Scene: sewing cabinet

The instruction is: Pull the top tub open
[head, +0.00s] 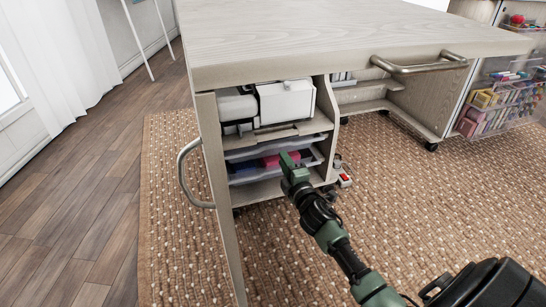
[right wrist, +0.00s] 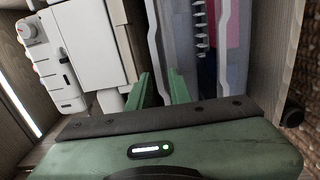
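The top tub (head: 240,153) is a pale, shallow tub on a shelf inside the sewing cabinet, with its front edge at the cabinet opening. My right gripper (head: 291,157) reaches in from the lower right and is at the right part of the tub's front. In the right wrist view, its two green fingers (right wrist: 161,73) stand apart beside the tub's pale rim (right wrist: 158,35). Pink and dark contents (right wrist: 218,35) show inside. My left gripper is not in view.
A lower tub (head: 255,173) sits beneath it. A white sewing machine (head: 285,101) stands on the shelf above. The cabinet top (head: 330,35) overhangs, and a metal handle (head: 187,175) sticks out at left. The woven rug (head: 400,215) in front is largely clear.

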